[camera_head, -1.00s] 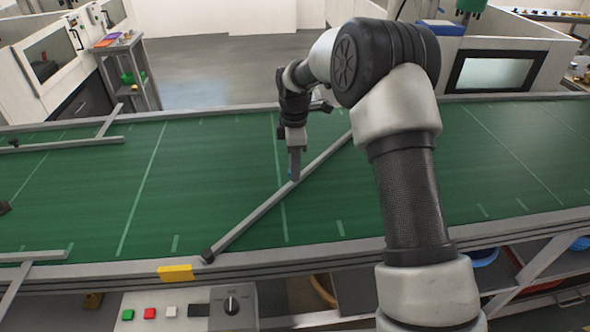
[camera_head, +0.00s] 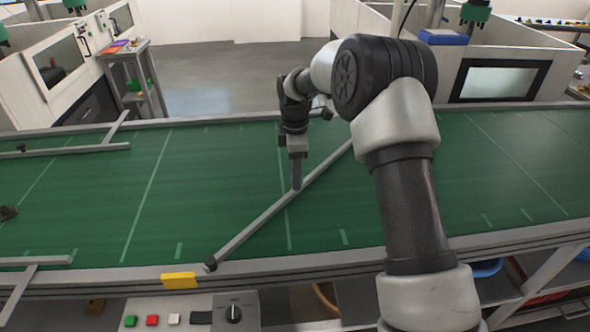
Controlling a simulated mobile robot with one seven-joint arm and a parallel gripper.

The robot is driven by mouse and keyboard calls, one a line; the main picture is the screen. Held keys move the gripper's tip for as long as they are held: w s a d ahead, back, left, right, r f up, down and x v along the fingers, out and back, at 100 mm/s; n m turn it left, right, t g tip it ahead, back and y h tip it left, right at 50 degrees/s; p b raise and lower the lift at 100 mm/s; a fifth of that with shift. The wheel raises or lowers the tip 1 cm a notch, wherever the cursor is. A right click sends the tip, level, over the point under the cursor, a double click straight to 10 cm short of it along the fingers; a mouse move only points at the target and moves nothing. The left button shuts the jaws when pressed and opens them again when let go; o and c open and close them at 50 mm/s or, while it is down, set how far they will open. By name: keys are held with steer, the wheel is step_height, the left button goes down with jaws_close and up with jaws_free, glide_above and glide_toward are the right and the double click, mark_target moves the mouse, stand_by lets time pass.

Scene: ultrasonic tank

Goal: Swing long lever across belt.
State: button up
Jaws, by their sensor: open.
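The long lever (camera_head: 251,230) is a grey bar lying diagonally over the green conveyor belt (camera_head: 110,205). Its dark pivot end is at the near rail, by the yellow block, and its other end runs up and right, partly behind my arm. My gripper (camera_head: 297,184) points down at the lever's middle, with its fingertips at or just against the bar. Only one side of the fingers shows clearly, and whether they touch the lever cannot be told.
The near rail carries a yellow block (camera_head: 179,281). Below it is a control panel (camera_head: 236,301) with green, red and white buttons and a black knob. Shorter grey bars (camera_head: 75,149) reach over the belt at left. The belt's middle left is clear.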

step_height(320, 180, up, 18)
steer(key=shift+f, duration=0.25)
stand_by(0.3)
